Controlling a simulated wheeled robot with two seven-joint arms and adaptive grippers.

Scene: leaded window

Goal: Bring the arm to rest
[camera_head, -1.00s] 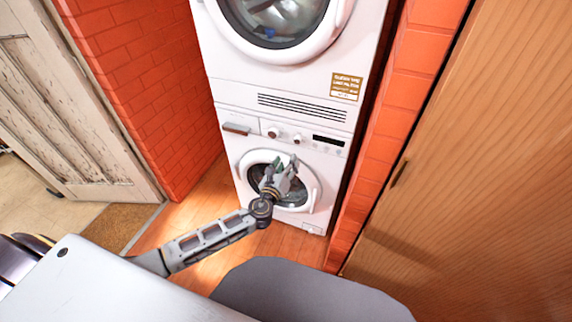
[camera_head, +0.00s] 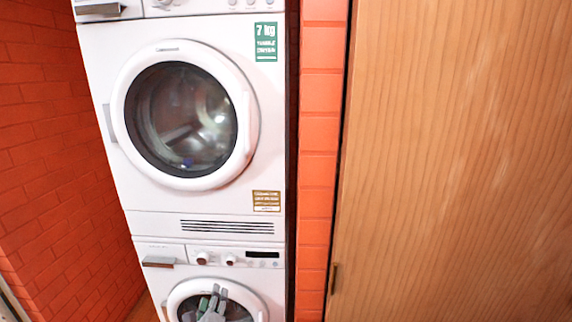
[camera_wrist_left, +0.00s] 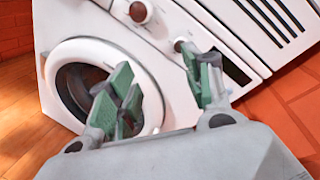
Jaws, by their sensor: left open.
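My left gripper (camera_head: 213,303) shows at the bottom edge of the head view, in front of the round door of the lower white washing machine (camera_head: 174,278). In the left wrist view its green-padded fingers (camera_wrist_left: 165,95) are spread apart with nothing between them. Behind them stand the lower machine's front (camera_wrist_left: 50,20), its round door and its knobs. The gripper looks clear of the machine, though the exact gap is hard to tell. The rest of the left arm is below the head view. My right gripper is not in view.
An upper white machine (camera_head: 100,60) with a shut round glass door is stacked on the lower one. Orange brick walls (camera_head: 45,130) flank the stack. A wooden door or panel (camera_head: 460,150) fills the right side. Wooden floor (camera_wrist_left: 25,110) shows at left in the wrist view.

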